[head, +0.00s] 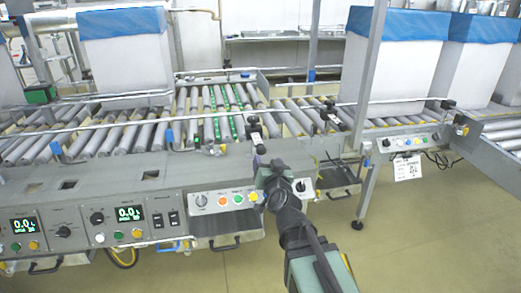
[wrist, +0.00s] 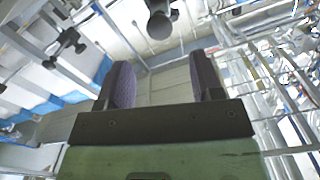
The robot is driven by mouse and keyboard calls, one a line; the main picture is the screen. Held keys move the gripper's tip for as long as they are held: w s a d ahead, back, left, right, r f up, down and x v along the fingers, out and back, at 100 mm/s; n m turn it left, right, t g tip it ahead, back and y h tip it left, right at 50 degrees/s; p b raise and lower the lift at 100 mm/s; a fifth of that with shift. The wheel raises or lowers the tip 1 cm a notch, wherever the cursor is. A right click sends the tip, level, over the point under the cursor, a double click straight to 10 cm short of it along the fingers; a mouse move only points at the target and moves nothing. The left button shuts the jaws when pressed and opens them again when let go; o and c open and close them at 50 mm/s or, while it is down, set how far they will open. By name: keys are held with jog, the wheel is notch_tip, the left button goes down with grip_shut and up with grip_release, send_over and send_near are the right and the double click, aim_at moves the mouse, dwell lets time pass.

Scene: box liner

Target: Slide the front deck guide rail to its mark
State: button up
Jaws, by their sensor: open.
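The front deck guide rail (head: 110,127) is a thin metal bar along the near side of the roller deck. Black clamp knobs (head: 254,124) stand at its right part, just beyond my gripper. My gripper (head: 259,163) is over the front edge of the deck, below and close to these knobs. In the wrist view my gripper (wrist: 163,75) has its two dark fingers apart with nothing between them. A black round knob (wrist: 158,22) shows ahead of the fingertips. I cannot make out the rail's mark.
Control panels with buttons (head: 223,201) and displays line the front below the deck. Green-striped rollers (head: 222,112) lie mid-deck. White boxes with blue liners (head: 125,55) stand on the conveyor at left and right. A metal post (head: 371,75) rises right of my gripper. Floor at front right is clear.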

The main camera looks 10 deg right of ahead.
aim_at(262, 151)
jog(key=w, duration=1)
